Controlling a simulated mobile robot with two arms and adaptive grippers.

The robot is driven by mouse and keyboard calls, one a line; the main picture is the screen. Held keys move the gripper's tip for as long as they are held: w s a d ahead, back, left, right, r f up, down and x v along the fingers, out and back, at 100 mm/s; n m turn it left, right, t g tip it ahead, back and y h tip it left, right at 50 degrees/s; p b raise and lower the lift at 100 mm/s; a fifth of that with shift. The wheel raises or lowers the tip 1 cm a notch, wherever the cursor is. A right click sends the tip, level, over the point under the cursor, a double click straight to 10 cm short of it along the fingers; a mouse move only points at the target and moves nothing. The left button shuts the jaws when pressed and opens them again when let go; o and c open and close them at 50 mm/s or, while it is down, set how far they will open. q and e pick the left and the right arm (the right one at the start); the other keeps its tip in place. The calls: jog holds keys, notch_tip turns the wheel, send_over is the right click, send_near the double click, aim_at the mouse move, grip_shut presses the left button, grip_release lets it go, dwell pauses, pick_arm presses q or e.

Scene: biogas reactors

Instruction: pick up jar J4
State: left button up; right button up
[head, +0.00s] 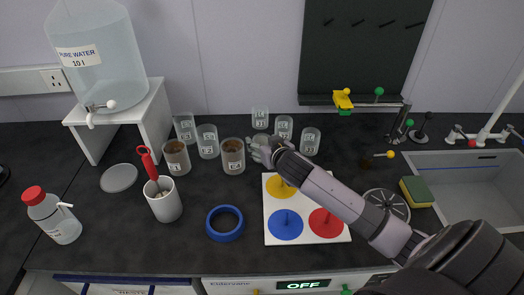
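Several clear jars with small labels stand in a loose cluster at the back middle of the black worktop. The labels are too small for me to tell for sure which jar is J4. Two hold brown material: the front left jar (177,158) and the front middle jar (232,157). Three clear ones stand at the right: a back jar (260,119), a middle jar (284,128) and a right jar (310,142). My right gripper (256,149) is just right of the front middle jar, partly covering a pale round shape behind it. Whether its fingers hold anything is unclear. My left gripper is out of view.
A water tank (97,50) on a white stand (155,112) is at the left. A white cup (163,202) with a red-handled tool, a wash bottle (53,217) and a blue ring (225,223) stand nearer. A white board (338,234) with coloured discs lies under my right arm. A sink (455,185) is right.

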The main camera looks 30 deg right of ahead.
jog(key=c, duration=0.9)
jog(key=shift+c, duration=0.2)
